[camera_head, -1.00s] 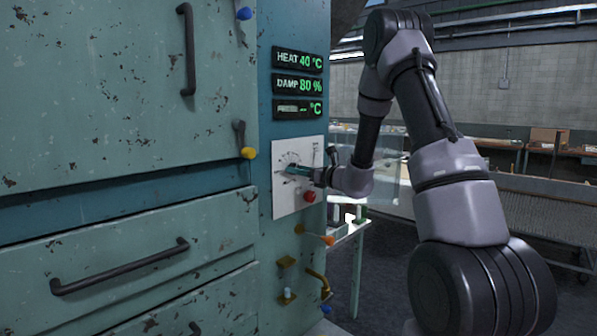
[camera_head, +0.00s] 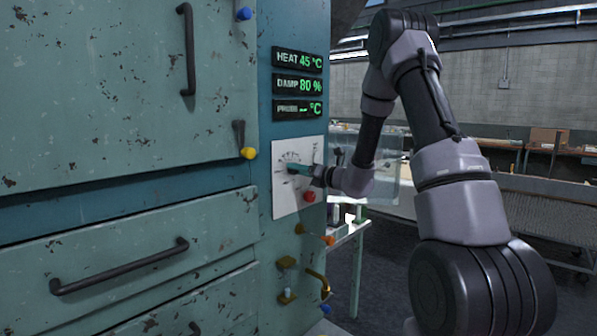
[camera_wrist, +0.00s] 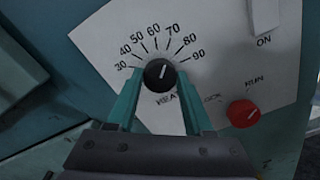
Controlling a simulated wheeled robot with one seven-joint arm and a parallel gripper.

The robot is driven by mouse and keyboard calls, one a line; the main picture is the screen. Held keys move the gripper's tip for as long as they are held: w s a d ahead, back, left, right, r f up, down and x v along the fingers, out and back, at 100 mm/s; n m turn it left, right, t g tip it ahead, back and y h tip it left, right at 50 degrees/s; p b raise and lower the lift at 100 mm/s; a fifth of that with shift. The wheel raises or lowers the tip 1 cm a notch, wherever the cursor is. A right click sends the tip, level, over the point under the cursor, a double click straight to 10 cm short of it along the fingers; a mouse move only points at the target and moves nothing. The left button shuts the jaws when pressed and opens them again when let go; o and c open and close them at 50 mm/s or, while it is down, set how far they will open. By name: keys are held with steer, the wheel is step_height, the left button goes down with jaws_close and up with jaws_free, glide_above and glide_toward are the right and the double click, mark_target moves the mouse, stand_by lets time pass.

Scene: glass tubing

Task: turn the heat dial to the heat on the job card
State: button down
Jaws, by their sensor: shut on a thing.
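The heat dial (camera_wrist: 159,76) is a round black knob with a white mark, on a white panel (camera_head: 287,205) with a printed scale from 30 to 90. In the wrist view its mark points up and slightly right. My gripper (camera_wrist: 160,84) is shut on the dial, one teal finger on each side; in the head view the gripper (camera_head: 297,170) hides most of the knob. The heat display (camera_head: 298,60) above reads 45 °C. I cannot make out a job card in either view.
Below the heat display, the damp display (camera_head: 298,86) reads 80 % and the probe display (camera_head: 298,109) shows dashes. A red button (camera_wrist: 243,113) and a switch (camera_wrist: 264,14) marked ON sit near the dial. Valve handles stick out below the panel.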

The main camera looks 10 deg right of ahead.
stand_by(0.3)
steer(key=shift+c, duration=1.4)
jaws_free()
steer(key=v, duration=1.1)
steer(key=shift+a, duration=0.1)
